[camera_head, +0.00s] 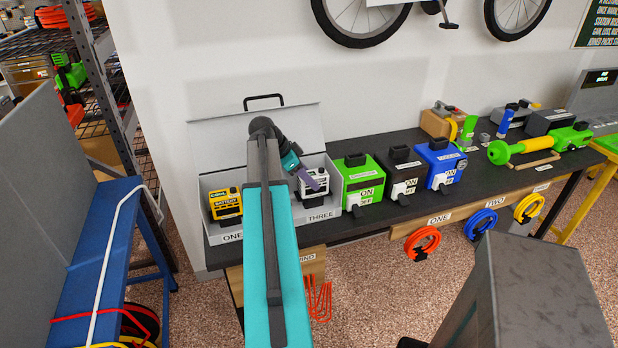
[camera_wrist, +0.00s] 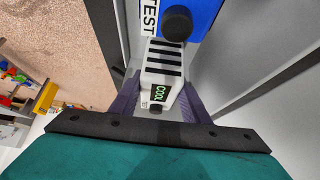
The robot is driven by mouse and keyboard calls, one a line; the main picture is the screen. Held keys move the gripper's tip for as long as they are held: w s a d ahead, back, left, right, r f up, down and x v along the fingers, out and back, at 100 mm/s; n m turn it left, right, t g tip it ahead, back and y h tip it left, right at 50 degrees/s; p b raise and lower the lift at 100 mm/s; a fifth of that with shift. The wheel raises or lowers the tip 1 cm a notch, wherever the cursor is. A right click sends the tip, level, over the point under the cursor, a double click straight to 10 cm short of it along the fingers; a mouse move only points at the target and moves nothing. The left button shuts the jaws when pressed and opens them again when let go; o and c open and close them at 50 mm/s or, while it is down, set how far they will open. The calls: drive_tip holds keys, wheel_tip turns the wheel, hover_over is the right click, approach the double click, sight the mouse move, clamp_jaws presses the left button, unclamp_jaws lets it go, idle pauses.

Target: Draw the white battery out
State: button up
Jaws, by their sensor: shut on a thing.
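The white battery (camera_head: 319,176) is at the right end of the open steel toolchest (camera_head: 322,229), above the THREE label. In the wrist view the white battery (camera_wrist: 163,63) shows black stripes and a label reading COOL. My gripper (camera_head: 314,181) has its purple fingers on either side of it. The fingers also show in the wrist view (camera_wrist: 158,103), shut on the battery's near end. A blue block (camera_wrist: 198,20) with a black knob and a TEST label lies just beyond the battery's far end. I cannot tell whether they touch.
A yellow battery (camera_head: 225,204) sits at the chest's left end, by the ONE label. My arm hides the chest's middle. A green unit (camera_head: 363,183), a black unit (camera_head: 402,173) and a blue unit (camera_head: 440,164) stand close to the chest's right on the dark bench (camera_head: 480,190).

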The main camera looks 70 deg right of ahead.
drive_tip(key=shift+f, duration=0.4)
drive_tip(key=o, duration=1.6)
drive_tip(key=shift+b+v, duration=1.55)
drive_tip(key=shift+v, duration=5.35)
